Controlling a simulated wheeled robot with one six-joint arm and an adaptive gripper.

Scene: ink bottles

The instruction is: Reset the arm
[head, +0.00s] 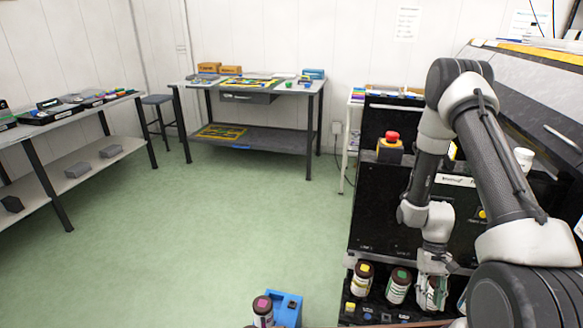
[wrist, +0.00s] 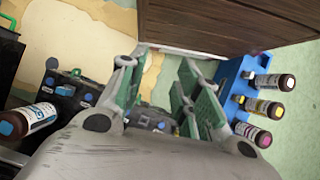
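My arm (head: 480,140) reaches down at the right of the head view, bent at the elbow. My gripper (head: 434,268) hangs over the black ink rack, close in front of a dark bottle that it partly hides. In the wrist view my gripper (wrist: 160,82) has its green-padded fingers spread apart, with nothing held between them. A yellow-capped bottle (head: 361,280) and a green-capped bottle (head: 398,287) stand in the rack, left of the gripper. A blue-capped bottle (wrist: 30,120) shows at the left of the wrist view.
A blue holder (head: 287,308) carries a magenta-capped bottle (head: 263,312) at the bottom; the wrist view shows three bottles in the holder (wrist: 228,85). A black machine (head: 385,215) with a red stop button (head: 392,137) stands beside my arm. Green floor (head: 220,220) is open at left.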

